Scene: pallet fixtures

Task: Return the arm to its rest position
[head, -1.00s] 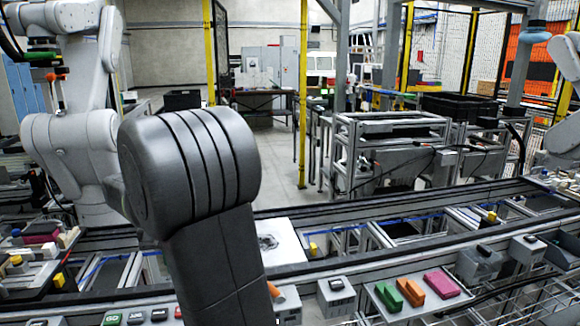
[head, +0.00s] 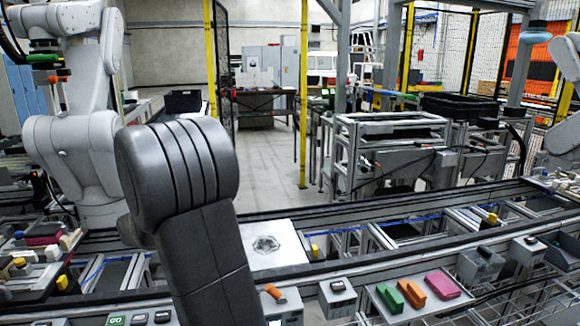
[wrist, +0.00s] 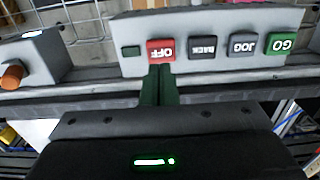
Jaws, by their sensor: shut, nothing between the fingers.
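My gripper (wrist: 160,72) is shut and empty in the wrist view. Its dark green fingertips overlap the lower edge of the red OFF button (wrist: 161,50) in the picture; I cannot tell whether they touch it. That button is on a grey button panel (wrist: 120,30) with black BACK, dark JOG and green GO (wrist: 281,43) buttons. In the head view my dark grey arm (head: 190,190) rises from the bottom edge, left of centre. My gripper is out of sight there. Part of the panel shows at the bottom edge, with the GO button (head: 117,320) beside my arm.
Conveyor rails (head: 400,245) cross behind my arm, with a white plate (head: 270,245) carrying a ring-shaped part. Green, orange and pink blocks (head: 442,285) lie on a tray at the lower right. A white robot arm (head: 75,140) stands at the left. An orange knob (wrist: 13,74) stands left of the panel.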

